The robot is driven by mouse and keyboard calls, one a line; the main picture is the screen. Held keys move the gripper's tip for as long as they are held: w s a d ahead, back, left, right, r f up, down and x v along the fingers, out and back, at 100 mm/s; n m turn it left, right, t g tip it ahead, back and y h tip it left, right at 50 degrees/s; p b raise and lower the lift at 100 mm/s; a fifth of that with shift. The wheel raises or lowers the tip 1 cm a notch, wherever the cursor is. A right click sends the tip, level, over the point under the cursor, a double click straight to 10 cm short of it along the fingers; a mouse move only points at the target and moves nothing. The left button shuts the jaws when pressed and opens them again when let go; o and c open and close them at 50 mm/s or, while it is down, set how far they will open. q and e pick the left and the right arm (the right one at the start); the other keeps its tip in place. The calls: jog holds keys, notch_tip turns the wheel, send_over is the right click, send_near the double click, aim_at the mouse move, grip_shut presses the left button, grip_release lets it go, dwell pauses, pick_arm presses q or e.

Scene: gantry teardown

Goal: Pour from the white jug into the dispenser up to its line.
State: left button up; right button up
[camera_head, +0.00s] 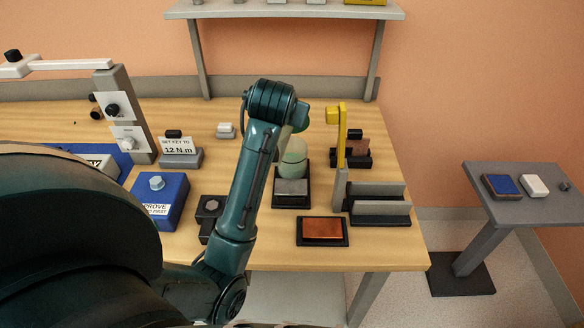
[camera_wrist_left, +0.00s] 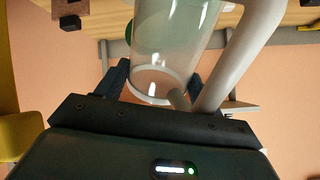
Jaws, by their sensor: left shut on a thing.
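In the left wrist view my left gripper (camera_wrist_left: 157,80) is shut around a clear-walled vessel with a thick white handle (camera_wrist_left: 240,55), which looks like the white jug. A pale rim ring shows between the fingers. Its far end runs out of the top of the picture, so any liquid level is hidden. In the head view my arm covers the gripper. A pale green rounded vessel (camera_head: 294,157) stands upright just right of my arm on a dark base with a grey block; it may be the dispenser. No fill line can be made out. My right gripper is not in view.
A yellow post (camera_head: 342,140) and grey slotted rack (camera_head: 378,205) stand to the right. A copper-coloured plate (camera_head: 322,229) lies in front. A blue box (camera_head: 160,200) and a "12 N m" sign (camera_head: 178,147) are left. A grey side table (camera_head: 530,205) stands far right.

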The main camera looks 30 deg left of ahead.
pick_arm(q)
jog(key=shift+w+f+g, duration=0.2)
jog(key=shift+g, duration=0.4)
jog(key=shift+w+f+g, duration=0.2)
jog(key=shift+g, duration=0.4)
dwell(0.5)
jog(key=shift+m+h, duration=0.3)
jog(key=shift+w+f, duration=0.1)
jog(key=shift+f, duration=0.05)
jog(key=shift+w+f+g, duration=0.1)
jog(key=shift+f+g, duration=0.05)
jog(key=shift+g, duration=0.15)
dwell(0.6)
jog(key=shift+w+f+g, duration=0.15)
jog(key=shift+g, duration=0.25)
jog(key=shift+w+f, duration=0.15)
jog(key=shift+f, duration=0.05)
dwell(0.9)
jog(key=shift+w+f+g, duration=0.1)
jog(key=shift+f+g, duration=0.05)
jog(key=shift+g, duration=0.35)
